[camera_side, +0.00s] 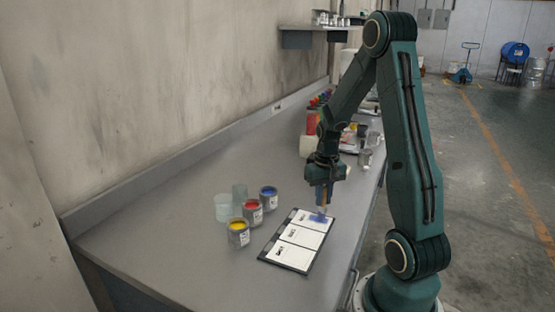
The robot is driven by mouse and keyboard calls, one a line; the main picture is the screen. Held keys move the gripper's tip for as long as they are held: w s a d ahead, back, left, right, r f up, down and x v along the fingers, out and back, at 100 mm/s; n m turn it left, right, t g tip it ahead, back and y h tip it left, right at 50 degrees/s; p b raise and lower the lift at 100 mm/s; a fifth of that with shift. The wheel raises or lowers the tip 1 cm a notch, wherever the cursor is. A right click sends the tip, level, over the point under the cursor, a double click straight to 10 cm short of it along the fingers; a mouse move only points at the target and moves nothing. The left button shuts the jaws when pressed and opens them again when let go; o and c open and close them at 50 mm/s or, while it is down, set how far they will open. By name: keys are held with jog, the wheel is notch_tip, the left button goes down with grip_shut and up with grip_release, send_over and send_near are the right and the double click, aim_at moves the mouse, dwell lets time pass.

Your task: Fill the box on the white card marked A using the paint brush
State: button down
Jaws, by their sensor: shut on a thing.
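My gripper (324,190) is shut on the paint brush (322,208) and holds it upright over the far end of a dark board (262,258). Only a little of the brush shows between the jaws and the card. Three white cards lie in a row on the board: a far card (303,217), a middle card (301,236) and a near card (291,257). The far card has a blue patch of paint (315,218) right under the brush. The brush tip seems to touch it. The card markings are too small to read, so I cannot tell which is A.
Open paint cans stand left of the board: yellow (238,234), red (252,213) and blue (268,199). Bottles and cans (312,118) crowd the far bench. The near left bench (150,235) is clear.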

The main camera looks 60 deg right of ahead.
jog(key=shift+s, duration=0.85)
jog(key=shift+s+a, duration=0.2)
jog(key=shift+a, duration=0.05)
jog(key=shift+w+a, duration=0.2)
jog(key=shift+a, duration=0.8)
jog(key=shift+w, duration=3.05)
jog(key=shift+s, duration=3.2)
jog(key=shift+w, duration=3.05)
jog(key=shift+w+r, duration=0.15)
jog(key=shift+r, duration=0.05)
notch_tip(320, 180, up, 8)
jog(key=shift+f, duration=0.2)
